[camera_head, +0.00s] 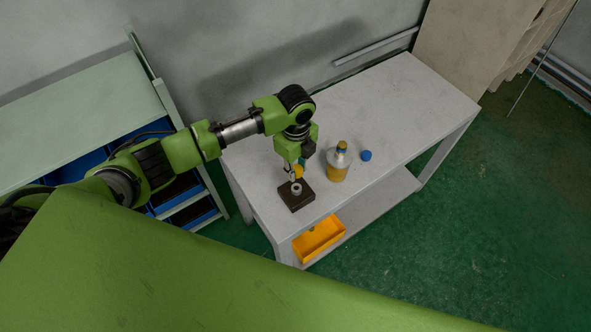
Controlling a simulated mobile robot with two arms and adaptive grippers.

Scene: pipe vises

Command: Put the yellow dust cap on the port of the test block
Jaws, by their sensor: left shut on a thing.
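The test block (301,202) is a dark square block on the white table, with a round light-grey port (296,189) on top. My left gripper (296,174) points down just above and behind the port. It is shut on the yellow dust cap (299,171), which shows as a small yellow patch partly hidden by the fingers. From this angle I cannot tell whether the cap touches the port; it appears slightly behind and above it. My right gripper is not in view.
A bottle with yellow contents (337,169) stands to the right of the block, and a small blue cap (366,155) lies beyond it. An orange bin (318,238) sits on the lower shelf. The table's right part (420,100) is clear.

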